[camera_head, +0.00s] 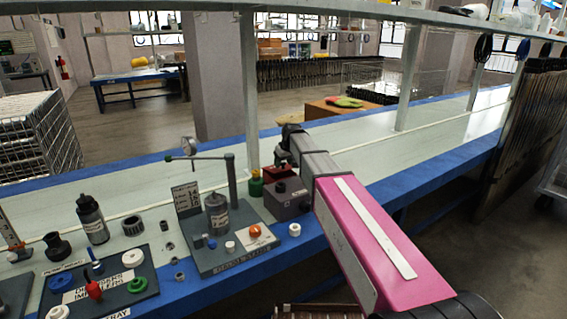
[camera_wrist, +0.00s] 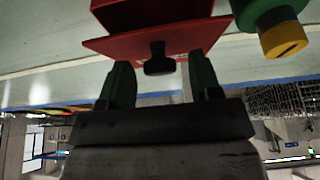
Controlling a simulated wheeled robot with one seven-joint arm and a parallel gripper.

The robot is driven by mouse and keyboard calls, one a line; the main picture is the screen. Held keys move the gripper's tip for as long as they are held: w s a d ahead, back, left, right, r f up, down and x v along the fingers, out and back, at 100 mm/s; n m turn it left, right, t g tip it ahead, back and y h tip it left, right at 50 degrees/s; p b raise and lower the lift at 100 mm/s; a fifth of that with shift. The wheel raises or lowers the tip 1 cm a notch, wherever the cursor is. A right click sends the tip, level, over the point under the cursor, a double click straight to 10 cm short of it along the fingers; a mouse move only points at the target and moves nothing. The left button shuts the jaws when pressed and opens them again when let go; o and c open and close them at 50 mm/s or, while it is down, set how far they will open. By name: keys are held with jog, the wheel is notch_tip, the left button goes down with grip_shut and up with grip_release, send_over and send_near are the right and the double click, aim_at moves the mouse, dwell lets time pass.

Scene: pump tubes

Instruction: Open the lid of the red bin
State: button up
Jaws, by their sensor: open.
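The red bin (camera_head: 274,174) stands on the bench near the far end of my arm, partly hidden behind my gripper (camera_head: 287,155). In the wrist view, which looks inverted, the red bin (camera_wrist: 150,14) is at the top, with its wide red lid (camera_wrist: 112,46) towards my gripper. A black knob (camera_wrist: 159,60) sticks out from the lid. My gripper (camera_wrist: 160,74) is open, with one green finger on each side of the knob. A gap shows between the knob and each finger.
A green bottle with a yellow cap (camera_wrist: 284,38) stands beside the bin; it also shows in the head view (camera_head: 256,184). A dark grey box (camera_head: 288,198) is in front of the bin. A pump stand (camera_head: 230,240) and an impeller tray (camera_head: 100,289) lie left. The bench is clear to the right.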

grip_shut()
jog(key=shift+w+a+r+g+h, duration=0.35)
jog(key=shift+w+r+g+h, duration=0.1)
jog(key=shift+w+r+g, duration=0.15)
jog(key=shift+w+a+r+g+h, duration=0.3)
jog(key=shift+w+r+g+h, duration=0.15)
jog(key=shift+r+g, duration=0.2)
jog(key=shift+w+a+r+g+h, duration=0.75)
jog(key=shift+w+r+g+h, duration=0.2)
jog(key=shift+g, duration=0.4)
jog(key=shift+r, duration=0.1)
grip_release()
notch_tip(320, 180, up, 11)
jog(key=w+a, duration=0.1)
jog(key=shift+w+f, duration=0.2)
jog(key=shift+w, duration=0.05)
